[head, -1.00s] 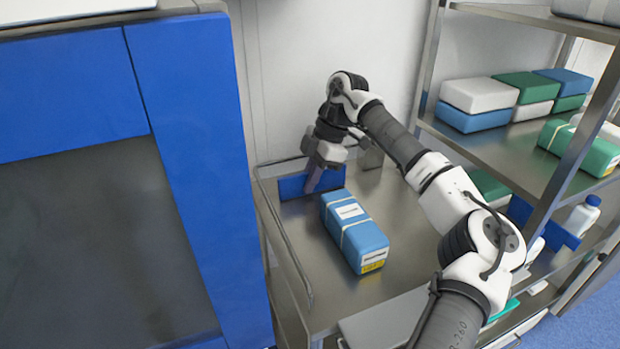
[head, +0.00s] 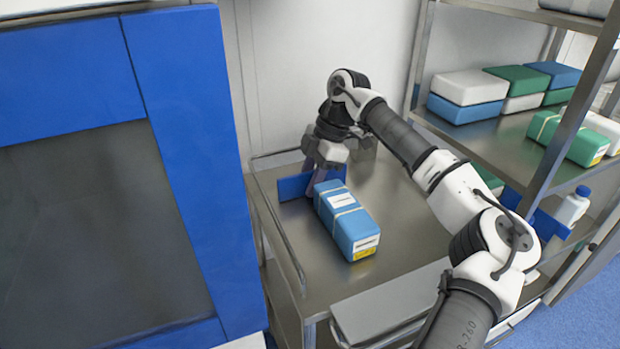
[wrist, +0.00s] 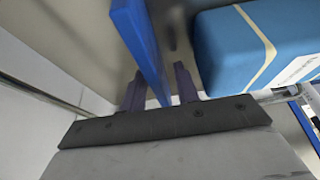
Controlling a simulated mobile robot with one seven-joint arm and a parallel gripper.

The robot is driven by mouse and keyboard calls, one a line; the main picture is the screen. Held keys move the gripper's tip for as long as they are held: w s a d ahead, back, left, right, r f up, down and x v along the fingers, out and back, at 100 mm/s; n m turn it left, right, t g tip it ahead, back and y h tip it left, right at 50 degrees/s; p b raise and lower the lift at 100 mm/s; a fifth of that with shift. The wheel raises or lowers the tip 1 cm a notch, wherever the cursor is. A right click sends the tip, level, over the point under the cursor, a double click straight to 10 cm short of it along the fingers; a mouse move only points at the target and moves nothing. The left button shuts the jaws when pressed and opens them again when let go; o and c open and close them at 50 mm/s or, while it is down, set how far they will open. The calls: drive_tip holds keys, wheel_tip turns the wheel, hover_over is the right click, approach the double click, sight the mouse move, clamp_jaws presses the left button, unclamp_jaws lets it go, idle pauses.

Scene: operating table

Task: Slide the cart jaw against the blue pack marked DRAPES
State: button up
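The cart jaw is an upright blue plate (head: 292,188) across the far part of the steel cart. The blue pack (head: 346,222) lies on the cart just in front of it, tied with light bands; its white label is too small to read. My gripper (head: 312,178) points down with its fingers astride the jaw. In the wrist view the jaw (wrist: 141,38) passes between the two dark fingers (wrist: 160,90), which look closed on it. The pack (wrist: 235,45) is to the right there, with a narrow gap from the jaw. The fingertips are partly hidden in the head view.
The steel cart top (head: 385,205) is bare around the pack, with a rail (head: 280,238) along its left edge. A shelf rack (head: 490,138) with several packs stands at the right. A large blue-framed panel (head: 190,150) stands at the left.

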drive_tip(key=v, duration=1.3)
drive_tip(key=shift+d+r, duration=0.25)
drive_tip(key=shift+r, duration=0.1)
drive_tip(key=shift+w, duration=0.1)
